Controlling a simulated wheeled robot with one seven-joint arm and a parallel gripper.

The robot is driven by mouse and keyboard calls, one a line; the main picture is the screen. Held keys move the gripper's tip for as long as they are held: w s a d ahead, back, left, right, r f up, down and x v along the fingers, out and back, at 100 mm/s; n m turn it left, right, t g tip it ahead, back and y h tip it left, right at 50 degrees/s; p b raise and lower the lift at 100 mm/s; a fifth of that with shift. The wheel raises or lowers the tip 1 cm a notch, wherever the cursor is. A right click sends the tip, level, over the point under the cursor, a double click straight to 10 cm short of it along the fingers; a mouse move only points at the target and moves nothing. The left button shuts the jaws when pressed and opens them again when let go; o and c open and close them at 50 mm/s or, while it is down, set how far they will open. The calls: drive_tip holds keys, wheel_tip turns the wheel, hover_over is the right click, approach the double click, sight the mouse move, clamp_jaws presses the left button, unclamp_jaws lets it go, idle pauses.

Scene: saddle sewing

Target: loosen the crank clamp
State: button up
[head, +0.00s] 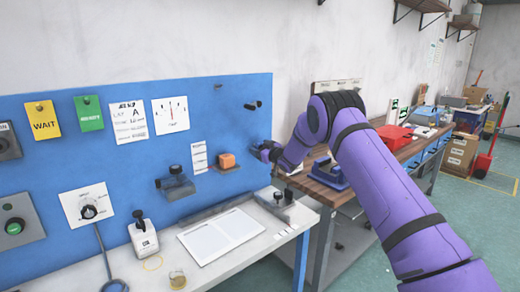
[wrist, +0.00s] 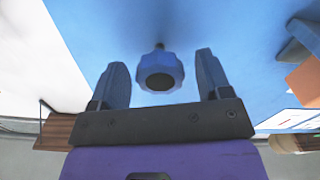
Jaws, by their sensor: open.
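A lobed round knob (wrist: 158,72) with a dark centre stands on a short stem from the blue panel (wrist: 260,30). In the wrist view it sits between the two fingers of my open gripper (wrist: 160,68), with a gap on both sides. Whether this knob belongs to the crank clamp I cannot tell. In the head view my gripper (head: 266,151) is at the panel's right part and the knob there is mostly hidden by it. A dark block with a black knob (head: 176,172) is mounted on the panel further left.
An orange block (head: 227,160) on a small shelf is close left of my gripper. Dark pegs (head: 252,105) stick out above it. Below are a white bench with a pale tray (head: 222,236) and a dark fixture (head: 274,198). A wooden workbench (head: 330,190) stands right.

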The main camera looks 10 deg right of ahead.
drive_tip(key=shift+w+a, duration=0.1)
drive_tip(key=shift+w, duration=0.1)
drive_tip(key=c, duration=0.9)
